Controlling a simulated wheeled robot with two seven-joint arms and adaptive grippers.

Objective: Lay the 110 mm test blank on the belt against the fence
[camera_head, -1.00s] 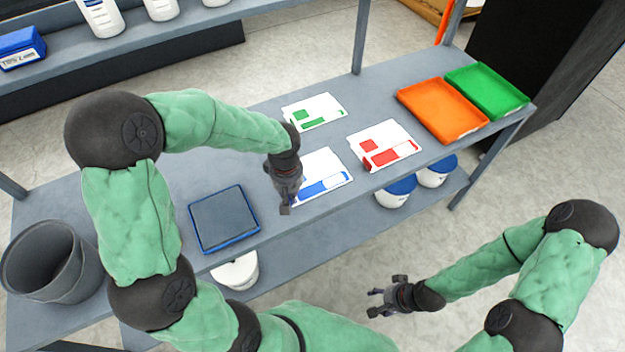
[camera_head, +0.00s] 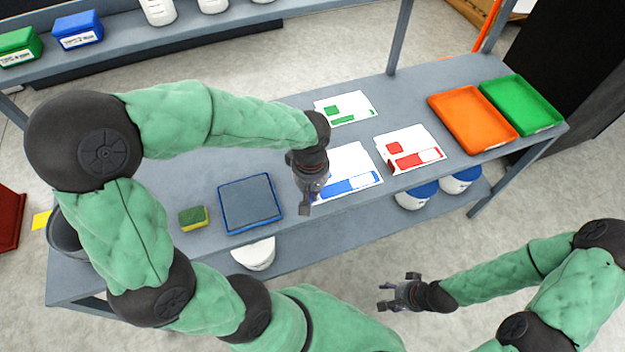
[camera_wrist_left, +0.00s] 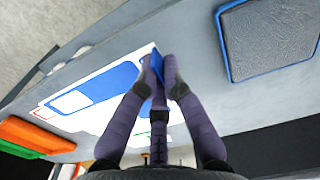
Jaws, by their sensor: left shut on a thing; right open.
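My left gripper (camera_head: 306,203) is shut at the front edge of the white sheet with blue print (camera_head: 352,183). In the left wrist view its fingers (camera_wrist_left: 160,70) meet on a small, thin blue piece (camera_wrist_left: 156,64), mostly hidden by them. I cannot tell whether this is the 110 mm test blank, or whether it touches the sheet or table. My right gripper (camera_head: 392,293) is open and empty, off the table's front at the lower right. No belt or fence can be made out in these views.
The grey table (camera_head: 400,100) also bears a blue-rimmed tray (camera_head: 222,217), a yellow-green sponge (camera_head: 193,218), red-print (camera_head: 410,150) and green-print sheets (camera_head: 345,108), and orange (camera_head: 472,118) and green trays (camera_head: 522,103). Tubs (camera_head: 255,255) stand on the shelf below. A dark bucket (camera_head: 65,238) is partly hidden.

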